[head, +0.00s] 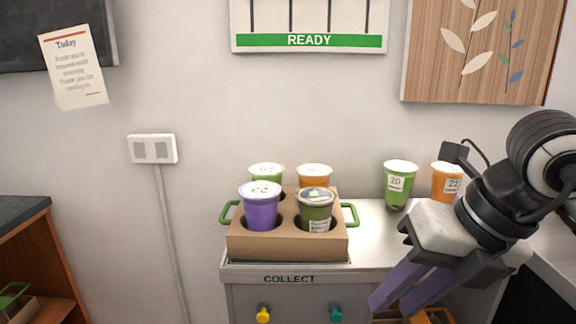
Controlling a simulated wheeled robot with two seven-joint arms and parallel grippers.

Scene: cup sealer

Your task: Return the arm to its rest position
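My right gripper (391,305) reaches in from the right edge, pointing down and left in front of the counter. Its two purple-grey fingers are apart with nothing between them. It is clear of the cup carrier to its left. My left gripper is not in view.
A cardboard carrier (285,246) with green handles stands on the COLLECT counter (375,235). It holds a purple cup (261,208), a dark green cup (316,212), a light green cup and an orange cup. A green cup (397,187) and an orange cup (444,186) stand behind my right arm.

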